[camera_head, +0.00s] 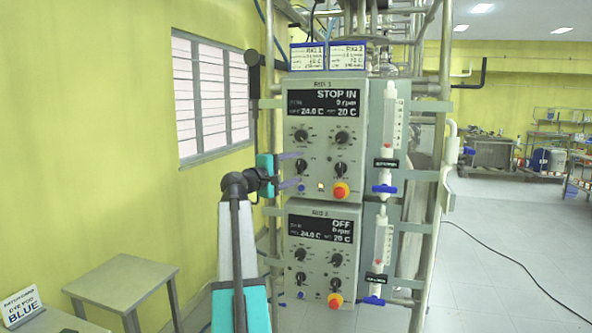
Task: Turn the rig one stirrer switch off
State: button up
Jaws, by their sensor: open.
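The rig one panel (327,124) is the upper grey box, and its display (324,103) reads "STOP IN" and 0 rpm. It carries black knobs in two rows. The small labels are too blurred to tell which is the stirrer switch. My gripper (296,170) is open at the panel's left side. Its two purple fingers lie above and below the lower left knob (302,166), with the knob between or just beyond their tips. I cannot tell whether they touch it. A small yellow light (320,186) is lit below the knobs.
A red stop button (341,190) sits at rig one's lower right. The rig two panel (321,250), reading "OFF", is directly below. Valves with blue handles (384,189) stand at the right. Metal frame posts (440,130) flank the panels. A small table (120,277) stands at lower left.

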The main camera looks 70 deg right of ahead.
jog(key=b+v, duration=0.2)
jog(key=v, duration=1)
jog(key=shift+a, duration=0.2)
jog(key=shift+w, duration=0.1)
